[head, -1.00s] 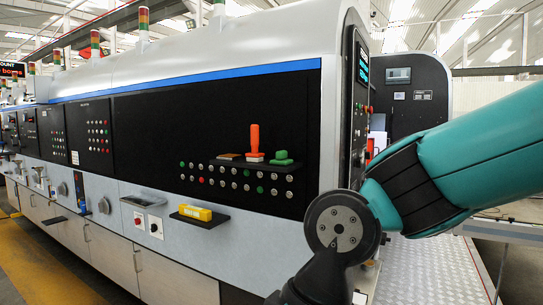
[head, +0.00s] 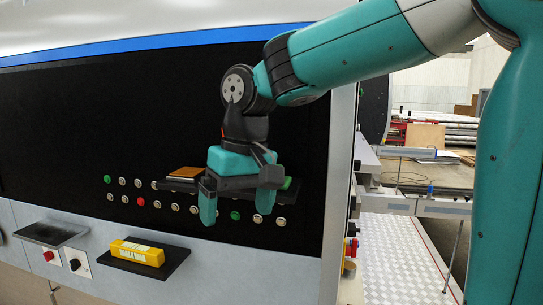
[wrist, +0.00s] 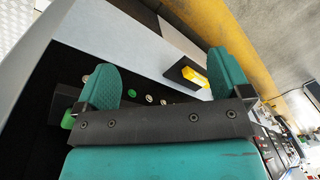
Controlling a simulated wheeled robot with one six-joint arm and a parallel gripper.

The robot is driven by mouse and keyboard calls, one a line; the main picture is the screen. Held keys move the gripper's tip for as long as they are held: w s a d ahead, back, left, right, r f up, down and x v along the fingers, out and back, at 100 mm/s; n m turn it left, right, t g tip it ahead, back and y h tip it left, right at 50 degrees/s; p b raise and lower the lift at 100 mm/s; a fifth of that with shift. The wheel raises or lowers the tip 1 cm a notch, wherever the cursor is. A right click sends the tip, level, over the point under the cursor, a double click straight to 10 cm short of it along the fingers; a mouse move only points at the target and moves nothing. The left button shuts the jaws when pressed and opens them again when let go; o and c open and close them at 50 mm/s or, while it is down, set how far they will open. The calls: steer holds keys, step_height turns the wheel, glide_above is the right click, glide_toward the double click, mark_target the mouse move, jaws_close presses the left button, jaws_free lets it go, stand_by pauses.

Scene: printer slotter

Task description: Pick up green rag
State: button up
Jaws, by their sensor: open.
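The green rag (head: 287,184) lies at the right end of a small dark shelf on the machine's black panel. Most of it is hidden behind my gripper in the head view. A bit of green, likely the rag (wrist: 68,122), shows at the left in the wrist view, outside the fingers. My gripper (head: 237,203) hangs in front of the shelf, left of the rag, with its fingers pointing down. It is open, and in the wrist view its two teal fingers (wrist: 165,82) stand wide apart with nothing held between them.
A brown block (head: 186,172) sits at the shelf's left end. The orange-handled tool is hidden behind my gripper. Rows of buttons (head: 175,207) run under the shelf. Lower left, a yellow box (head: 137,252) rests on another dark shelf (head: 176,262), which juts out.

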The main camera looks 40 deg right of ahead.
steer(key=w+d+r+m+h+p, duration=0.1)
steer(key=w+d+r+m+p, duration=0.3)
steer(key=d+r, duration=0.4)
steer(key=w+d+r+m+p, duration=0.2)
steer(key=w+d+r+m, duration=0.3)
steer(key=r, duration=0.4)
steer(key=shift+m+g, duration=0.4)
steer(key=shift+m, duration=0.1)
steer(key=f, duration=0.3)
steer(key=f+p, duration=0.1)
steer(key=f, duration=0.3)
steer(key=s+f, duration=0.1)
steer(key=f, duration=0.3)
steer(key=shift+d+f+p, duration=0.15)
steer(key=shift+d+p, duration=0.1)
steer(key=shift+p, duration=0.05)
steer(key=shift+s+d+f+p, duration=0.1)
steer(key=shift+f+p, duration=0.5)
steer(key=shift+f, duration=0.75)
steer(key=shift+s+d+f+p, duration=0.1)
steer(key=shift+f+p, duration=0.45)
steer(key=shift+f, duration=0.75)
steer(key=c, duration=1)
